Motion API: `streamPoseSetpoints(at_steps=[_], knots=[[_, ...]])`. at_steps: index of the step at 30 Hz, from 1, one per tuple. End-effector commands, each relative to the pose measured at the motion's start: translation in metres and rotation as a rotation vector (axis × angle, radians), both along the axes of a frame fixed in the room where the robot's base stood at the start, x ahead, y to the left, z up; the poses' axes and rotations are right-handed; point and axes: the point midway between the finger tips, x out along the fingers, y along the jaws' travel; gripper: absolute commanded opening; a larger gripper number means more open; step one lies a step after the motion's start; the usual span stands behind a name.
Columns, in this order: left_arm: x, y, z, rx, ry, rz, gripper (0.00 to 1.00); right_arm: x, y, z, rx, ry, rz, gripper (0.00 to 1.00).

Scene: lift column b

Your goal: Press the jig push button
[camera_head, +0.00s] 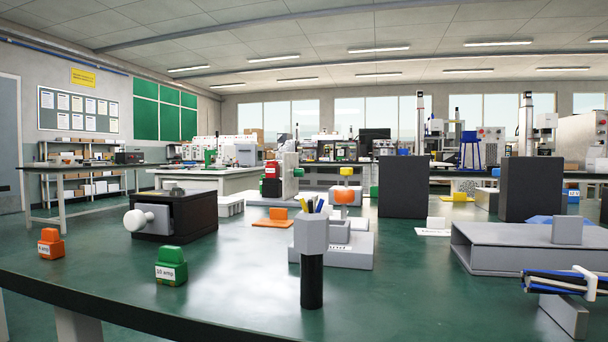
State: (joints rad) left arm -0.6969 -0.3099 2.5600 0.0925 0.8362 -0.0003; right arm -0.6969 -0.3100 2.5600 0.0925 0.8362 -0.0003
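A grey jig-like fixture (352,252) stands on the green table right of the middle. A rounded orange knob (345,197) shows at its top and looks like the push button. I cannot tell whether it is pressed. A grey holder (311,233) with pens in it, on a black cylinder (312,281), stands in front and hides the fixture's left part. A black box (183,217) with a round white knob (136,220) sits at the left. Neither of my grippers is in view.
Two dark upright blocks (403,187) (531,189) stand behind right. A grey tray-like box (500,254) and a strapped blue-black bundle (565,283) occupy the right.

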Motion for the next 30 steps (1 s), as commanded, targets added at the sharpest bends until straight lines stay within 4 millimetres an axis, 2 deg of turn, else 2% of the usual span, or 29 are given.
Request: streamPoseSetpoints(at_steps=[5, 8, 9, 30], knots=[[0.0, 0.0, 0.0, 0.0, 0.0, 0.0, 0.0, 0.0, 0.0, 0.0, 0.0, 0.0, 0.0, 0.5], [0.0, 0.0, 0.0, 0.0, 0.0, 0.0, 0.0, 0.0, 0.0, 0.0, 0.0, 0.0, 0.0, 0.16], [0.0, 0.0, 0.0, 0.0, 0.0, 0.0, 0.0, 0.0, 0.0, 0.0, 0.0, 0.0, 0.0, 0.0], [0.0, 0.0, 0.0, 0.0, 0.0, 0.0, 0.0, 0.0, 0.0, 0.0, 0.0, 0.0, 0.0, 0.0]])
